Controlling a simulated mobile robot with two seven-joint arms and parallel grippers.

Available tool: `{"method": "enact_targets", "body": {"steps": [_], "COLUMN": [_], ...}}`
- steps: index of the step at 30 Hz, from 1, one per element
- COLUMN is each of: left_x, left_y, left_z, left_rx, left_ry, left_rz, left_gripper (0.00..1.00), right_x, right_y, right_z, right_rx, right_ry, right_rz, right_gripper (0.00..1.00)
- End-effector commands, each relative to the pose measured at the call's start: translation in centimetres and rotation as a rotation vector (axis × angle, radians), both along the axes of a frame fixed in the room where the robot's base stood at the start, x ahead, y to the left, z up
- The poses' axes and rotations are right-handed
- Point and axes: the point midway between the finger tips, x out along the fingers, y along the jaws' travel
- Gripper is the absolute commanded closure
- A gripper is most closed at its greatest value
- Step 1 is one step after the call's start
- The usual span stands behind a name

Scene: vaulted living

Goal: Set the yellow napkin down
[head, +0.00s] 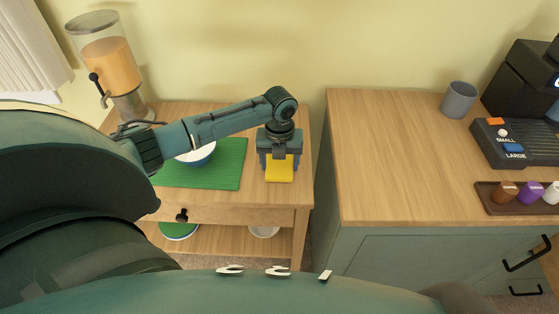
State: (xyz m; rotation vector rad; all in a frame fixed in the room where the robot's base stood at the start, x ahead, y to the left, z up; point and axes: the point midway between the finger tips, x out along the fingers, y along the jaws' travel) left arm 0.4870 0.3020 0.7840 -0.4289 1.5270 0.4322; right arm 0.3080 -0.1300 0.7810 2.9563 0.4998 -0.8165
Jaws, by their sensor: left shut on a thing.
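The yellow napkin (280,170) is a small folded square at the right end of the small wooden table (258,213). My left gripper (280,157) reaches down over it from above and is shut on it. The gripper hides the napkin's far part. I cannot tell whether the napkin touches the table top. A blue thing shows partly beside the gripper, mostly hidden. My right gripper is not in view.
A green mat (228,165) with a blue-and-white bowl (199,156) lies left of the napkin. A juice dispenser (108,60) stands at the back left. A cabinet (390,150) with a grey cup (458,100), a coffee machine (515,142) and a capsule tray (497,207) stands right, across a gap.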

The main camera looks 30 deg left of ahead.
Motion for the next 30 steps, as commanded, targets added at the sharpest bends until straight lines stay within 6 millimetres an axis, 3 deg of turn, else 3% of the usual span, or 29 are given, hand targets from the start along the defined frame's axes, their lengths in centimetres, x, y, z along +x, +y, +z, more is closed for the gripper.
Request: {"method": "enact_targets", "body": {"steps": [7, 8, 15, 23, 26, 30], "left_x": [0.0, 0.0, 0.0, 0.0, 0.1, 0.1], "left_y": [0.0, 0.0, 0.0, 0.0, 0.0, 0.0], "left_z": [-0.3, -0.2, -0.2, 0.0, 0.8, 3.3], "left_rx": [0.000, 0.000, 0.000, 0.000, -0.002, 0.000], "left_ry": [0.000, 0.000, 0.000, -0.001, -0.003, -0.005], "left_rz": [0.001, 0.001, 0.001, 0.001, 0.001, 0.001], "left_gripper": [0.54, 0.30, 0.11, 0.11, 0.11, 0.11], "right_x": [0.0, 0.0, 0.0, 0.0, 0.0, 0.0], "right_y": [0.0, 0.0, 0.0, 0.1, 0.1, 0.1], "right_z": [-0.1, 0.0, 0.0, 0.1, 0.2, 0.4], "right_rx": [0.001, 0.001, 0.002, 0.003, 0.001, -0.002], "right_ry": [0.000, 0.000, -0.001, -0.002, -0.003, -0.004], "right_rz": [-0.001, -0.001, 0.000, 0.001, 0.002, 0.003], "right_gripper": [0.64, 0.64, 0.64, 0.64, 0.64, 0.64]}}
